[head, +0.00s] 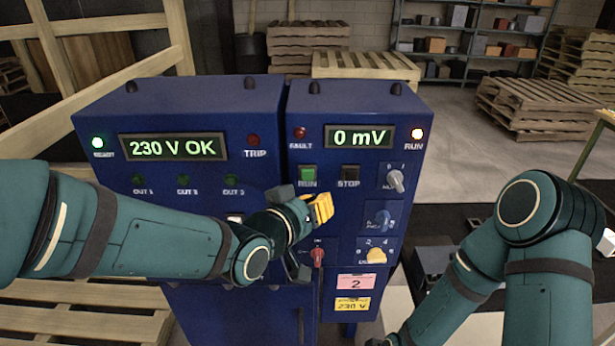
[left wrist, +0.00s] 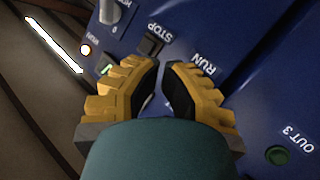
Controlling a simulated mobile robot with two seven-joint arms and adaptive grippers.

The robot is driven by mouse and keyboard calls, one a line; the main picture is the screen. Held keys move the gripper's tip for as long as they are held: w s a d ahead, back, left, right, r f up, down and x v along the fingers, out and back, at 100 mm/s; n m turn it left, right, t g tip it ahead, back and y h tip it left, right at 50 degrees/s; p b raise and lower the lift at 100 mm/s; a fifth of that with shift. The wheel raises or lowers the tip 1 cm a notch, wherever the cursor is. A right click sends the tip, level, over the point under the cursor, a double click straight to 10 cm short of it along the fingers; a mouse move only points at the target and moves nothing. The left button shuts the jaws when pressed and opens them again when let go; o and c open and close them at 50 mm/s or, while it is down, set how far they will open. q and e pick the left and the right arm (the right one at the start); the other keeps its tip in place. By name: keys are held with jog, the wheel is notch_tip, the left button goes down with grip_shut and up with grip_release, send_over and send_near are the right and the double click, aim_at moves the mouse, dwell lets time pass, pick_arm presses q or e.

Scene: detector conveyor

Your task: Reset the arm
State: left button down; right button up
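My left gripper (head: 318,208) is in front of the right-hand blue cabinet (head: 412,107), below the green RUN button (head: 308,173) and black STOP button (head: 349,173). In the left wrist view its yellow-backed fingers (left wrist: 163,68) come together at the tips with nothing visible held. The STOP button also shows there (left wrist: 150,46); the RUN button is not visible behind the fingers. In the head view my left arm crosses the left-hand blue cabinet (head: 180,98) and hides part of its lower panel. My right arm is bent at the lower right; its gripper is beyond the bottom edge.
The displays read "230 V OK" (head: 173,147) and "0 mV" (head: 360,137). Pallets (head: 535,105) and shelves (head: 470,45) stand behind.

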dwell(0.4)
pick_arm(q)
jog(key=s+a+f+n+g+y+b, duration=0.1)
jog(key=a+f+g+y, duration=0.2)
jog(key=f, duration=1.1)
jog(key=s+a+f+n+g+y+b, duration=0.15)
jog(key=a+f, duration=0.35)
jog(key=f, duration=0.9)
jog(key=s+a+f+g+b, duration=0.1)
jog(key=s+a+f+g, duration=0.1)
jog(key=s+f, duration=0.4)
jog(key=s+a+f+n+g+b, duration=0.1)
jog(key=s+f+g, duration=0.3)
jog(key=f, duration=0.5)
jog(key=shift+s+a+f, duration=0.35)
jog(key=shift+s, duration=0.75)
jog(key=shift+w+d, duration=0.1)
